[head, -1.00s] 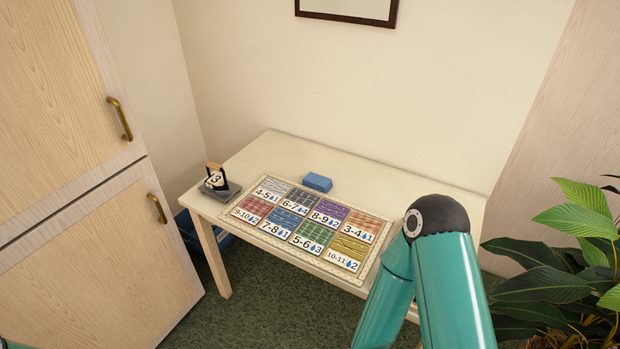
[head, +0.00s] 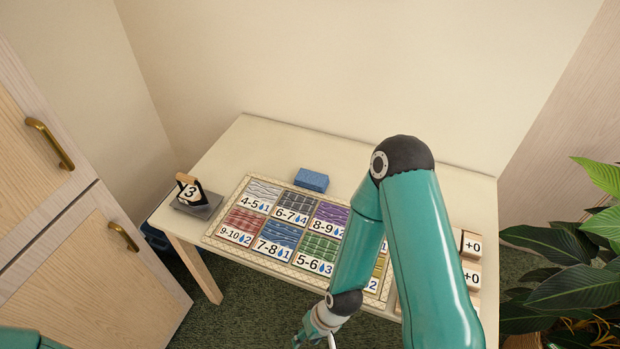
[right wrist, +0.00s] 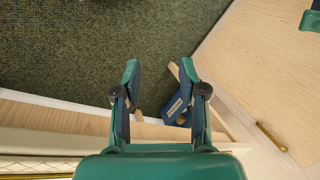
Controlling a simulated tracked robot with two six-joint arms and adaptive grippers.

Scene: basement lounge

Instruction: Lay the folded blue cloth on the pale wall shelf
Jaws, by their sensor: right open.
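A small blue block-shaped thing (head: 311,180) lies at the back of the pale table, behind the patterned board. It may be the folded blue cloth; I cannot tell for sure. No pale wall shelf shows in either view. My right gripper (head: 316,342) is at the bottom edge of the head view, in front of the table and apart from the blue thing. In the right wrist view my right gripper (right wrist: 160,70) is open and empty, above the floor. My left gripper is out of view.
The pale table (head: 255,140) carries a board of numbered tiles (head: 240,250), a dark stand with a 3 (head: 196,196), and +0 tiles (head: 471,276). A wooden cabinet (head: 60,215) stands left, a plant (head: 575,240) right. A blue box (right wrist: 178,108) is below the table.

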